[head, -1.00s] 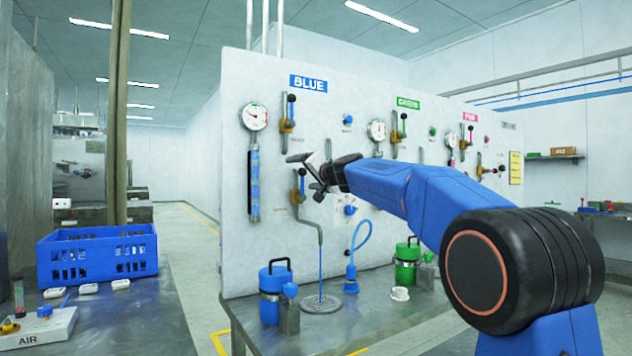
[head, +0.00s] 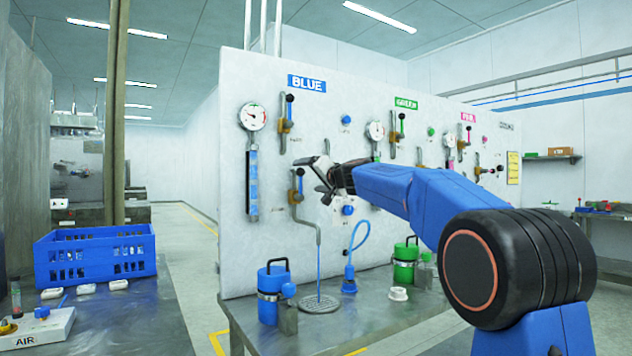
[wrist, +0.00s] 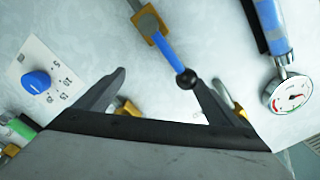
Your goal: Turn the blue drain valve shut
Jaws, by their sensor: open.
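The blue drain valve (head: 297,196) is on the white panel under the BLUE sign, with its lever pointing up and a dark ball at its tip. A bent pipe runs down from it, and a thin blue stream (head: 319,275) falls to a round drain grate (head: 320,303). In the wrist view its blue lever (wrist: 169,53) shows with a black ball end. My gripper (head: 320,176) is open just right of the lever. In the wrist view my gripper (wrist: 158,78) shows the ball close to the right fingertip; I cannot tell whether they touch.
A pressure gauge (head: 252,117) and a second blue-levered valve (head: 285,122) are above. A blue dial knob (wrist: 36,81) is at the left of the wrist view. Blue (head: 270,292) and green (head: 405,262) canisters stand on the bench below. A blue crate (head: 95,257) is at left.

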